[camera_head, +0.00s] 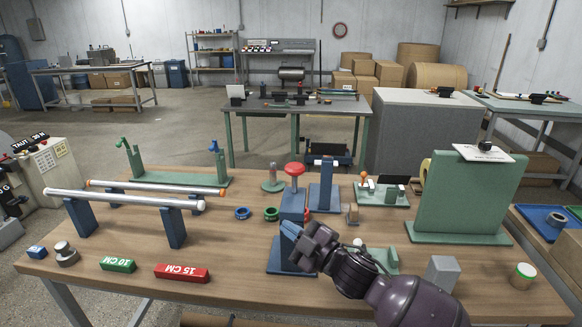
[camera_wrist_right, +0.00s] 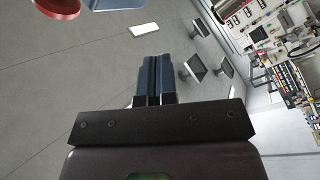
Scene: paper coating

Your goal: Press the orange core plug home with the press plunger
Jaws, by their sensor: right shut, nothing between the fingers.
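The press plunger, with a red mushroom knob (camera_head: 294,169), stands up out of the blue press (camera_head: 292,206) in the middle of the table. My right gripper (camera_head: 288,230) is shut and empty in front of the press body, below the knob, and hides part of the press. In the right wrist view its blue fingers (camera_wrist_right: 154,78) are together, and the red knob (camera_wrist_right: 57,8) shows at the top left. My left gripper is not in view.
A blue ring (camera_head: 242,213) and a green ring (camera_head: 271,214) lie left of the press. A blue stand (camera_head: 325,187) is just behind it at the right. A tall green panel (camera_head: 462,195) and a grey block (camera_head: 442,272) stand further right.

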